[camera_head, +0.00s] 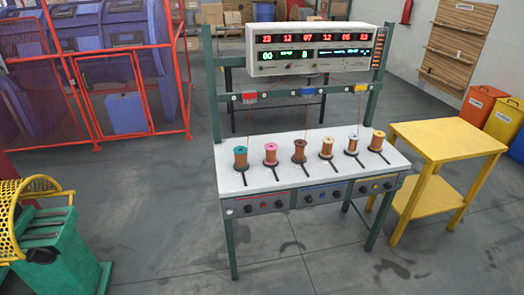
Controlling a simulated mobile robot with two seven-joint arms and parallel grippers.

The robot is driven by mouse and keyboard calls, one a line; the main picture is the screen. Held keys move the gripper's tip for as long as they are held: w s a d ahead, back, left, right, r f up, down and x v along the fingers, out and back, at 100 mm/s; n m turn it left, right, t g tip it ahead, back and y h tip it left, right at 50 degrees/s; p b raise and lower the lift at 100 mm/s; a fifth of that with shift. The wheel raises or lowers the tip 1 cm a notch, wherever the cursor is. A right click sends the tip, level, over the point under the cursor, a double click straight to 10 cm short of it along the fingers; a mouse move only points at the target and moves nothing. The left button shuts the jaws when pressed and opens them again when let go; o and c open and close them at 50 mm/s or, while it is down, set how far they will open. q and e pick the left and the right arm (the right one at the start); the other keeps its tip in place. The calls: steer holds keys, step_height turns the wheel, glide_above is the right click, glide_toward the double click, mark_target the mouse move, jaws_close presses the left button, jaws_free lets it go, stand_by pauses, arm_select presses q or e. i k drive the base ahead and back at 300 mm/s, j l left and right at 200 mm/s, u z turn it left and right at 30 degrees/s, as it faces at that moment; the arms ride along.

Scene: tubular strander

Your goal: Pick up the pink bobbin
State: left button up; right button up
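The pink bobbin (271,154) stands upright on the white top of the workbench (290,180). It has a pink top flange and copper-brown winding. It is second from the left in a row of several similar bobbins. A teal-topped bobbin (241,158) stands to its left and a brown one (300,150) to its right. A dark strip lies on the bench in front of each bobbin. Neither of my grippers shows in this view.
A display panel (315,50) and a crossbar hang on green posts above the bench's back. A red fence (130,95) is back left. Floor before the bench is clear.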

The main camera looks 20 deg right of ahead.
mark_target(271, 153)
steer(key=z, duration=0.35)
steer(key=i+j+z, duration=0.65)
steer(key=j, duration=0.25)
steer(key=i+j, duration=0.2)
steer(key=j, duration=0.15)
steer(key=i+j+z, duration=0.1)
steer(key=i+j, duration=0.3)
steer(key=j, duration=0.25)
